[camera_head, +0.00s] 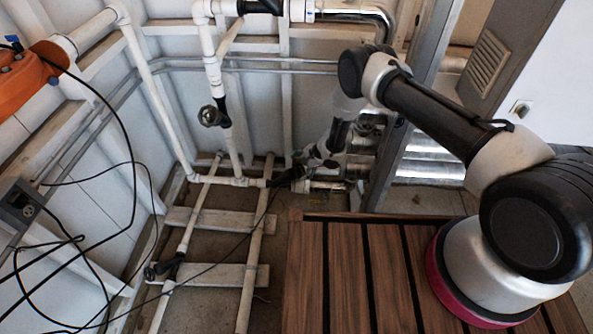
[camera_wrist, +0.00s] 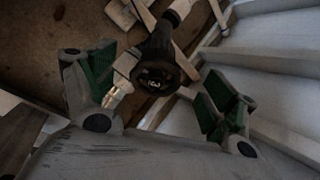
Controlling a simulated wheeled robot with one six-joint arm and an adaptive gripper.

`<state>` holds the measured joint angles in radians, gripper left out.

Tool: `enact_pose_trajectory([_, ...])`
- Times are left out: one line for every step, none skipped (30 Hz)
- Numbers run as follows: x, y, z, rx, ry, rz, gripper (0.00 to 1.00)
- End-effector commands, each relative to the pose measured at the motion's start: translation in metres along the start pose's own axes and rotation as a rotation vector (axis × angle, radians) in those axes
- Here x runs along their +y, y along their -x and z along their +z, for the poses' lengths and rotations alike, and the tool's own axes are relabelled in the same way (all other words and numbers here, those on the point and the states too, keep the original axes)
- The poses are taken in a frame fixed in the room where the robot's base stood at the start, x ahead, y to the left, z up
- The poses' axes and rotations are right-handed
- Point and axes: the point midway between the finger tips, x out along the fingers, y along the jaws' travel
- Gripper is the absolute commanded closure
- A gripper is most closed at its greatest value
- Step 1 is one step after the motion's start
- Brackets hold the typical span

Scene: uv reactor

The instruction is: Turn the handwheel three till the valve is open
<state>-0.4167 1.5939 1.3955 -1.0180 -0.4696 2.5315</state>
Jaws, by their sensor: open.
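Handwheel three (camera_wrist: 157,78) is a dark round wheel with a "3" on its hub, in the middle of the wrist view. It sits on a white pipe. My gripper (camera_wrist: 160,88) is open, with one green-padded finger left of the wheel and the other right of it. Gaps show on both sides, and I see no clear contact. In the head view my gripper (camera_head: 313,157) is low beside the pipes at the back, and it and the arm hide much of this spot. I cannot tell from these frames how far the valve is open.
Another dark handwheel (camera_head: 211,116) is on the upright pipe left of my gripper. A further dark handwheel (camera_head: 160,270) sits low at front left. Black cables (camera_head: 135,190) hang at the left. A slatted wooden deck (camera_head: 345,280) lies below my arm; metal pipes (camera_head: 430,170) run behind it.

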Motion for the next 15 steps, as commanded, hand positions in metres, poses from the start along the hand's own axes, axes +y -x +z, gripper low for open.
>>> enact_pose_trajectory([0.001, -0.010, 0.000, 0.000, 0.002, 0.001, 0.14])
enact_pose_trajectory([0.001, -0.015, 0.000, 0.000, 0.002, 0.000, 0.14])
enact_pose_trajectory([0.001, -0.021, 0.000, 0.000, 0.002, 0.000, 0.14])
enact_pose_trajectory([0.001, -0.025, 0.000, 0.000, 0.001, -0.001, 0.14])
enact_pose_trajectory([0.001, -0.029, 0.000, 0.000, 0.002, 0.000, 0.14])
enact_pose_trajectory([0.001, -0.033, 0.000, 0.000, 0.002, 0.000, 0.14])
enact_pose_trajectory([0.000, -0.035, 0.000, 0.000, 0.001, -0.001, 0.14])
enact_pose_trajectory([0.000, -0.038, 0.000, 0.000, 0.001, -0.001, 0.14])
enact_pose_trajectory([0.000, -0.040, -0.001, 0.000, 0.002, 0.000, 0.14])
enact_pose_trajectory([0.000, -0.041, 0.000, 0.000, 0.002, -0.001, 0.14])
enact_pose_trajectory([0.000, -0.042, 0.000, 0.000, 0.002, -0.001, 0.14])
enact_pose_trajectory([0.000, -0.042, 0.000, 0.000, 0.002, -0.001, 0.14])
enact_pose_trajectory([0.000, -0.042, 0.000, 0.000, 0.001, -0.001, 0.14])
enact_pose_trajectory([0.000, -0.042, 0.000, 0.000, 0.001, -0.001, 0.14])
enact_pose_trajectory([0.000, -0.042, 0.000, 0.000, 0.001, -0.001, 0.14])
